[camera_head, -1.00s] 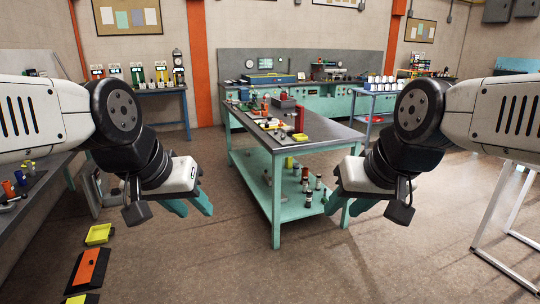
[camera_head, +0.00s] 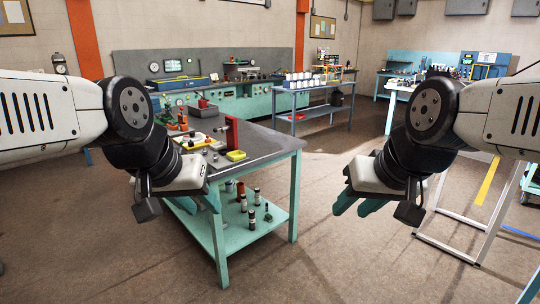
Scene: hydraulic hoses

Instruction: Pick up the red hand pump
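A red upright object (camera_head: 231,135), which looks like the hand pump, stands near the right end of the grey-topped workbench (camera_head: 262,146). Its fine detail is too small to make out. My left gripper (camera_head: 197,202) is in front of the bench's near side, below and left of the red object, with its teal fingers apart and nothing between them. My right gripper (camera_head: 358,203) hangs over open floor to the right of the bench, its teal fingers also apart and empty. Neither gripper touches the red object. My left arm hides the left part of the bench.
Several bottles (camera_head: 251,218) stand on the teal lower shelf. A blue cart (camera_head: 318,109) with white containers stands behind. A white metal frame (camera_head: 480,225) stands at right. Floor between bench and frame is clear.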

